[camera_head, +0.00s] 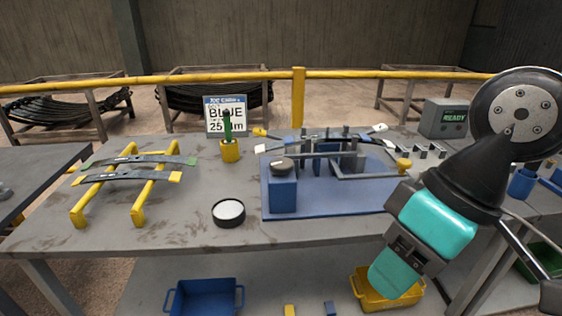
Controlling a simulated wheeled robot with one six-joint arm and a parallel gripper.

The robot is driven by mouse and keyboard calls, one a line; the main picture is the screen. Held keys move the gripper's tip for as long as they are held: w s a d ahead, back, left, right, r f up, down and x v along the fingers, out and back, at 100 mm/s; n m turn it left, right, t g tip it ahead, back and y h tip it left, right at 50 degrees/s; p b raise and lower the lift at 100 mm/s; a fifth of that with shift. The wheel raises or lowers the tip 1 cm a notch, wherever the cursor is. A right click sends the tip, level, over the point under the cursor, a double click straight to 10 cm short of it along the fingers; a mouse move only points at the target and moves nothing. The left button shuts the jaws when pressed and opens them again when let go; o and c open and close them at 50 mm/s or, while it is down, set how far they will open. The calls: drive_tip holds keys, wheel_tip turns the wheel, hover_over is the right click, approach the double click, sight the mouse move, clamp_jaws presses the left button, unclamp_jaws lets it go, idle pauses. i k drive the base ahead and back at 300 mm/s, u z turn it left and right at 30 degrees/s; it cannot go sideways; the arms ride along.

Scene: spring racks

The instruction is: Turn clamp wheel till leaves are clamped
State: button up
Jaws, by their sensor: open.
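A blue fixture (325,200) stands on the grey workbench, with grey upright posts and bars. A dark round knob (281,164) sits on its blue block at the left, and it looks like the clamp wheel. Curved leaves with coloured tips (262,132) show behind the posts, partly hidden. I cannot tell whether they are pressed together. My gripper (393,275), with teal pads, is open and hangs in front of the bench at the right, apart from the knob. Nothing shows between its jaws.
Two more leaves (140,159) lie across a yellow rack (140,210) at the left. Blue (205,296) and yellow bins sit below.

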sight(282, 166)
drive_tip(key=k, duration=0.65)
drive_tip(key=u, duration=0.8)
drive_tip(key=i, duration=1.1)
drive_tip(key=u, duration=0.25)
